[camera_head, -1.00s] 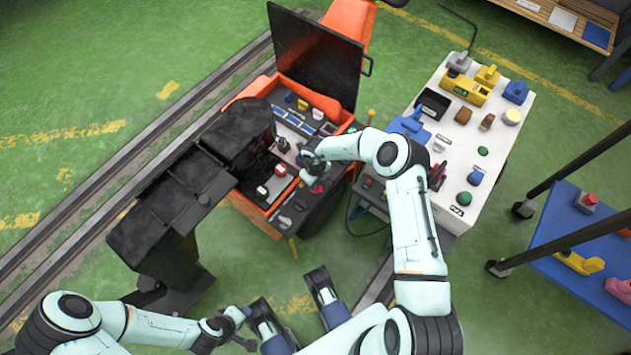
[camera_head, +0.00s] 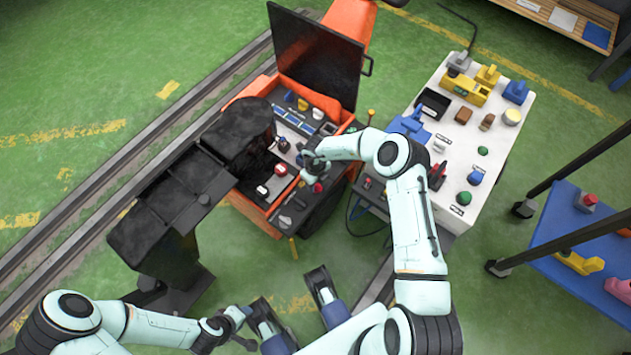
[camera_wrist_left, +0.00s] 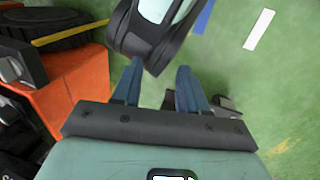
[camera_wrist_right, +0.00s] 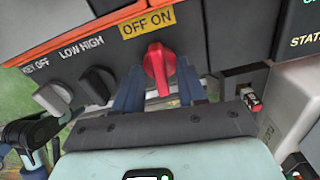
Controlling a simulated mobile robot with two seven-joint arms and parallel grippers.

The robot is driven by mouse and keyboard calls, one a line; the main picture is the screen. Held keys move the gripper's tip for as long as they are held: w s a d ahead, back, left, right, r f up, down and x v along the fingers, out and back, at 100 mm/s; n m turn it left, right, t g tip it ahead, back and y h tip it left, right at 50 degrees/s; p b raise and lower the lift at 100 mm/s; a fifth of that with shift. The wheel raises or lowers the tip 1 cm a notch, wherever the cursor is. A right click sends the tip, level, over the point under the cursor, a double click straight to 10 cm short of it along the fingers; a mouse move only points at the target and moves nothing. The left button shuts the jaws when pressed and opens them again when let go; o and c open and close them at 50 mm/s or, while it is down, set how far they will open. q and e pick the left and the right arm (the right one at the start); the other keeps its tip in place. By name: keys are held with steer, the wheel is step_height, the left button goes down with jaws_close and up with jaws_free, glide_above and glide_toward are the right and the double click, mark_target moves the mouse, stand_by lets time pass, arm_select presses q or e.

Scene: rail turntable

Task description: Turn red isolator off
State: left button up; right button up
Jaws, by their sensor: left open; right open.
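The red isolator is a red rotary knob (camera_wrist_right: 158,66) on a dark panel in the right wrist view, under a yellow "OFF ON" label (camera_wrist_right: 148,21). Its handle stands nearly upright in that picture. My right gripper (camera_wrist_right: 159,84) is open, with one blue finger on each side of the knob; I cannot tell whether either touches it.
Beside the knob are a black LOW HIGH switch (camera_wrist_right: 97,84) and a grey key switch (camera_wrist_right: 53,98). A small red-tipped part (camera_wrist_right: 252,101) sits right of the fingers. The orange machine (camera_head: 262,212) has an open black lid (camera_head: 318,55). A white-topped table (camera_head: 480,150) stands to the right.

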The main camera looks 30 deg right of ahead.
arm_select(q)
steer(key=s+d+r+g+p, duration=0.1)
steer(key=s+d+r+p, duration=0.1)
steer(key=s+r+p, duration=0.1)
steer(key=shift+s+r+g+h, duration=0.3)
steer(key=shift+s+r, duration=0.25)
steer(key=shift+s, duration=0.2)
arm_select(e)
step_height(320, 180, up, 13)
steer(key=shift+r, duration=0.2)
